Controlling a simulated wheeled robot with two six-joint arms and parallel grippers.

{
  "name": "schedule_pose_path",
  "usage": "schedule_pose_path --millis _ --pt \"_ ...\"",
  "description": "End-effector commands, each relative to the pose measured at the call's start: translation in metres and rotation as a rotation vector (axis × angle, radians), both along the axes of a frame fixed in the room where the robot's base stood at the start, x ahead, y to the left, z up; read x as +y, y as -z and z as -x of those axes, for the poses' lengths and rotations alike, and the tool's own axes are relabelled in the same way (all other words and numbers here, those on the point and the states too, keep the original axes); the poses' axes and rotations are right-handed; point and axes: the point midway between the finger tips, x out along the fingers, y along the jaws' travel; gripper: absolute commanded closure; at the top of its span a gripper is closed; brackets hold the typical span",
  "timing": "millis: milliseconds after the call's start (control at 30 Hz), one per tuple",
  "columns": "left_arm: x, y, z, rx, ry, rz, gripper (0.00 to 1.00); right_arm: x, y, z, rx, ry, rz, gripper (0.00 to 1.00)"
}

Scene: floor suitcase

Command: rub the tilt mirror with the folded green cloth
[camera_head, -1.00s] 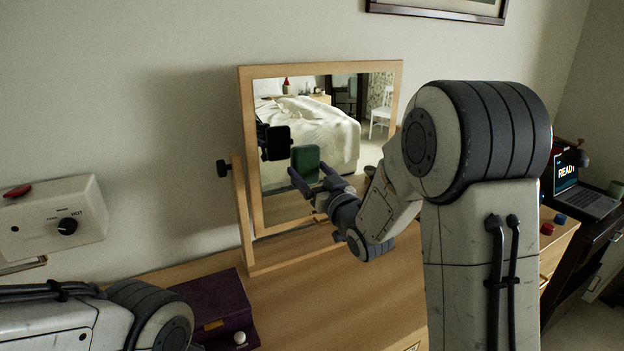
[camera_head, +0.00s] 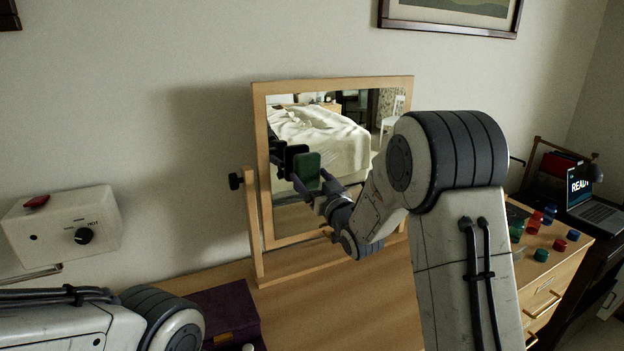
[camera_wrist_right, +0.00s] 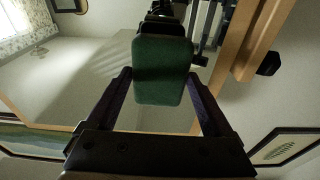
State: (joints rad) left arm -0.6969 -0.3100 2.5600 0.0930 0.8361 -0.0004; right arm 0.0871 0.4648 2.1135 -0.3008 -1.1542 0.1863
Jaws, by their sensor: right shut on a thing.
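The tilt mirror (camera_head: 333,128) stands in a light wooden frame on the wooden dresser top and reflects a bed. The folded green cloth (camera_head: 307,170) is upright in front of the lower left part of the glass. My right gripper (camera_head: 308,186) is shut on the cloth. In the right wrist view the cloth (camera_wrist_right: 162,75) sits between my two dark fingers, with the mirror glass (camera_wrist_right: 85,85) behind it. The dark reflection of the gripper lies close beside the cloth; I cannot tell whether the cloth touches the glass. My left gripper is out of view.
A dark knob (camera_head: 235,181) juts from the mirror stand's left post. A purple box (camera_head: 224,308) sits at the front left of the dresser (camera_head: 345,310). A white box with a dial (camera_head: 62,226) is at left. Small coloured containers (camera_head: 535,222) and a laptop (camera_head: 590,200) are at right.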

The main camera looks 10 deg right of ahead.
Motion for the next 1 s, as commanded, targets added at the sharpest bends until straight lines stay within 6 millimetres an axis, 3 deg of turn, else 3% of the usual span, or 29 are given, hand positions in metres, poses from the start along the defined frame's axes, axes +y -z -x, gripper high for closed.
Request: schedule_pose_path --millis 1000 --pt "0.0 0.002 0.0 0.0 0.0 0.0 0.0 0.003 0.0 -0.015 0.0 0.0 0.0 0.67"
